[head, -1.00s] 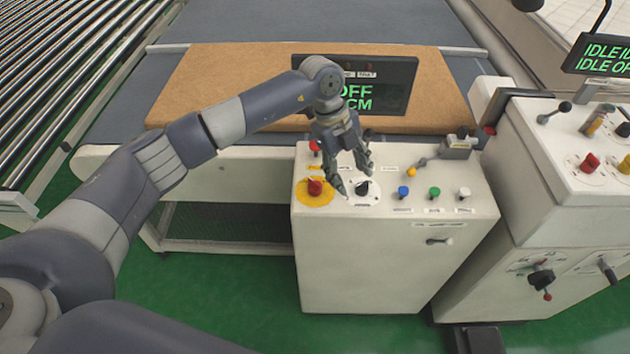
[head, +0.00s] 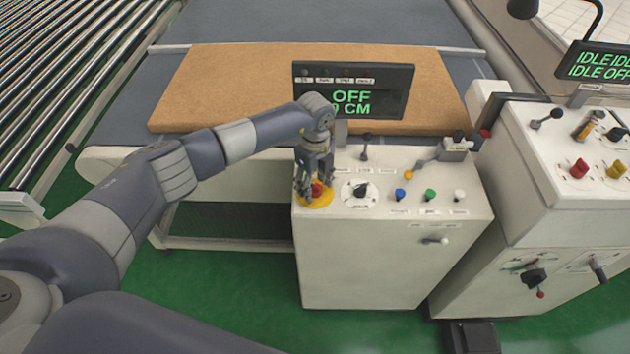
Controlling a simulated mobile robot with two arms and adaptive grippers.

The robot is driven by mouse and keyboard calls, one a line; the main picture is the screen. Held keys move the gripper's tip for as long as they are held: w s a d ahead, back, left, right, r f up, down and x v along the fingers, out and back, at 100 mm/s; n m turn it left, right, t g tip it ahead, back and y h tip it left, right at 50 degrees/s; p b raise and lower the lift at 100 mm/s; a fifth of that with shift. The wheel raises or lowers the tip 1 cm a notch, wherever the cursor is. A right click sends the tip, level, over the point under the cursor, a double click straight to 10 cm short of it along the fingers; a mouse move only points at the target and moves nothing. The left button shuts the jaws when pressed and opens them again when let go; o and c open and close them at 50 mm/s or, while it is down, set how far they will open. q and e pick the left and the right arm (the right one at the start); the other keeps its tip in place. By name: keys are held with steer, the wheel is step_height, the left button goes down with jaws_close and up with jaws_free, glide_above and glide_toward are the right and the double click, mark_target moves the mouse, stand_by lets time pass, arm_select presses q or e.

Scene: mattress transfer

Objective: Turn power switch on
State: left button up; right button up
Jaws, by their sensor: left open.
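The white control box (head: 365,270) stands in front of the conveyor. On its top a black rotary knob (head: 361,189) sits on a white dial; its label is too small to read, so I cannot tell if it is the power switch. A red button (head: 318,188) on a yellow disc (head: 318,202) is left of it. My left gripper (head: 313,184) is open, pointing down, with its fingers around or just above the red button; contact cannot be told. The display (head: 385,90) behind reads OFF. My right gripper is not in view.
Blue (head: 400,195), green (head: 429,195) and white (head: 459,196) buttons line the box top. A lever (head: 366,145) and a yellow-tipped handle (head: 420,168) stand behind them. A second control cabinet (head: 520,210) is at right. A brown mattress (head: 230,85) lies on the conveyor.

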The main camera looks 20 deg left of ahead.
arm_select(q)
steer(key=shift+f, duration=0.3)
steer(key=c, duration=1.1)
